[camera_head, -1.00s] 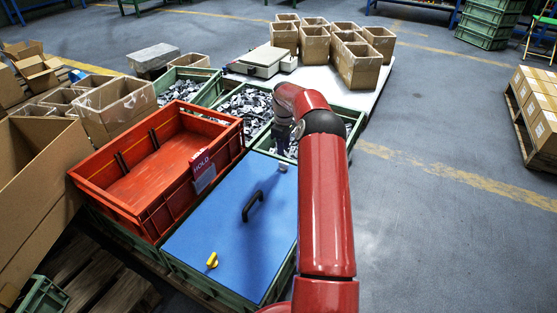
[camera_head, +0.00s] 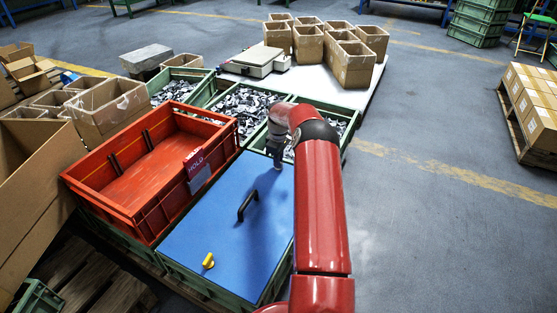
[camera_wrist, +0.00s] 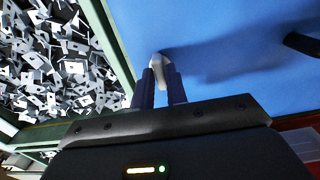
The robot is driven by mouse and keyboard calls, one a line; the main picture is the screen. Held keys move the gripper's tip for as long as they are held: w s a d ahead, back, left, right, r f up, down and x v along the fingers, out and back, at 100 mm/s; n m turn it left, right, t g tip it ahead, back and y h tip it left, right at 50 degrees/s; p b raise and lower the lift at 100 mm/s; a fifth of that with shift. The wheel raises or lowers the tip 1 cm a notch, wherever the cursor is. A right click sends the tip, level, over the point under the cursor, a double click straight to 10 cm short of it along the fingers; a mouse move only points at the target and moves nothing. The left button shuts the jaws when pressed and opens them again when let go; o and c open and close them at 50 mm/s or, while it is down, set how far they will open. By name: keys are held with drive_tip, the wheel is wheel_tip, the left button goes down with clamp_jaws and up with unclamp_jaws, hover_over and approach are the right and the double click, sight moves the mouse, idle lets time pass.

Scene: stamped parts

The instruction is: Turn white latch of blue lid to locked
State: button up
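The blue lid (camera_head: 222,232) lies flat on a green crate, with a black handle (camera_head: 248,205) in its middle. A yellow latch (camera_head: 208,261) stands near its front-left edge. The white latch (camera_wrist: 158,66) is at the lid's far edge; in the wrist view it stands between my fingertips. My gripper (camera_wrist: 160,88) points down at it, with its two dark fingers close together on either side of the latch and little gap visible. In the head view my gripper (camera_head: 275,158) is at the lid's far right, and the white latch is mostly hidden there.
A red crate (camera_head: 150,225) with a HOLD tag (camera_head: 196,168) stands left of the lid. Open green bins of metal parts (camera_head: 243,108) lie behind it, also at left in the wrist view. Cardboard boxes (camera_head: 355,64) stand farther back.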

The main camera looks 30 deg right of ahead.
clamp_jaws()
drive_tip(key=shift+m, duration=0.5)
drive_tip(key=m, duration=0.3)
drive_tip(key=m+b, duration=0.1)
drive_tip(key=m, duration=0.3)
drive_tip(key=shift+m, duration=0.3)
drive_tip(key=m, duration=0.4)
drive_tip(key=shift+m, duration=2.3)
